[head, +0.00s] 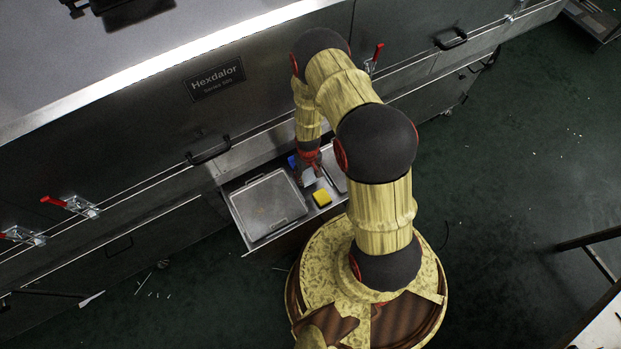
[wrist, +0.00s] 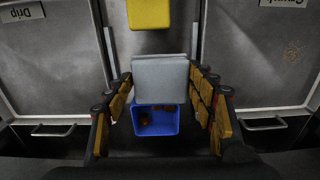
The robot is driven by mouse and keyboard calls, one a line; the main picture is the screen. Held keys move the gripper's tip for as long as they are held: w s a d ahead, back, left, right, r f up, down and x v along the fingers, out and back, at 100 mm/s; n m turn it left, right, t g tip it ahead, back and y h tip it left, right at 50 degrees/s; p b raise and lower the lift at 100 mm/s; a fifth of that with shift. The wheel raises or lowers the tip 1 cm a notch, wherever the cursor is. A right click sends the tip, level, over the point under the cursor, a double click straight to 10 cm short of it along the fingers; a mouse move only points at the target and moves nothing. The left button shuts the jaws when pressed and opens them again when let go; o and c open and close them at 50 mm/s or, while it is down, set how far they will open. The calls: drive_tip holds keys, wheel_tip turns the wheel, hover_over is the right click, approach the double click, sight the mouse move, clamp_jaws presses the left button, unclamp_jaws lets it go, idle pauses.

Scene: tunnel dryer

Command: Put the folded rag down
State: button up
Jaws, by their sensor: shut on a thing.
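The folded rag (wrist: 160,78) is a light grey, flat square between my fingers in the wrist view. My gripper (wrist: 160,85) is shut on it, with one finger at each side edge. In the head view my gripper (head: 310,162) reaches down into an open drawer (head: 240,222), and the rag (head: 309,178) shows just below its fingers. A blue open box (wrist: 155,121) lies partly behind the rag in the wrist view, with small brown things inside. I cannot tell whether the rag touches anything beneath it.
A yellow block (wrist: 149,13) lies in the drawer near the rag. Flat grey trays flank the middle strip, one marked "Drip" (wrist: 40,60), the other stained (wrist: 270,60). The dryer's front (head: 130,130) rises behind the drawer.

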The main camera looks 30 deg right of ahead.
sight(310, 177)
drive_tip(key=shift+w+d+f, duration=0.1)
drive_tip(key=shift+d+f, duration=0.2)
drive_tip(key=shift+f, duration=0.1)
drive_tip(key=shift+d+f+b, duration=0.15)
drive_tip(key=shift+f+b, duration=0.3)
drive_tip(key=shift+f, duration=0.45)
drive_tip(key=shift+d+f+b, duration=0.1)
drive_tip(key=shift+f+b, duration=0.3)
drive_tip(key=shift+f, duration=0.45)
drive_tip(key=shift+f, duration=0.2)
drive_tip(key=o, duration=1)
drive_tip(key=shift+o, duration=0.2)
drive_tip(key=shift+r, duration=0.1)
